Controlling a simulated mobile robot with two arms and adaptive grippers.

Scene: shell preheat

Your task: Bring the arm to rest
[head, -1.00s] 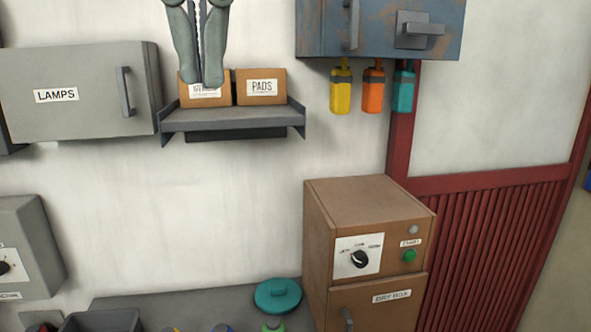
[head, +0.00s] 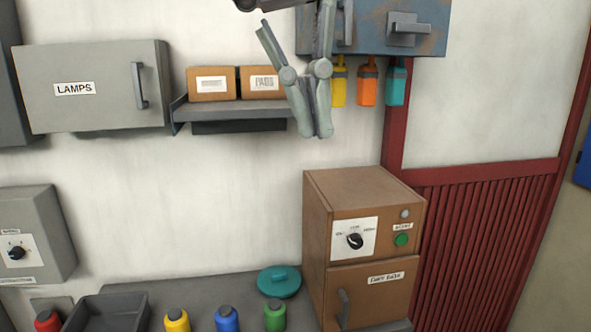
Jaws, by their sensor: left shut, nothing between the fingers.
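My left gripper (head: 318,136) shows in the upper middle of the head view, fingers pointing down and tips together. Nothing is between its fingers. It hangs in front of the right end of the wall shelf (head: 228,112) and partly covers it, left of the hanging yellow bottle (head: 339,90). My right gripper is out of the picture.
A brown oven (head: 360,205) with a dial stands below, near a teal lid (head: 279,280). Several bottles, such as the blue one (head: 227,319), and a dark tray (head: 105,313) line the bottom. A grey LAMPS cabinet (head: 85,110) and a blue-grey cabinet (head: 375,30) hang above.

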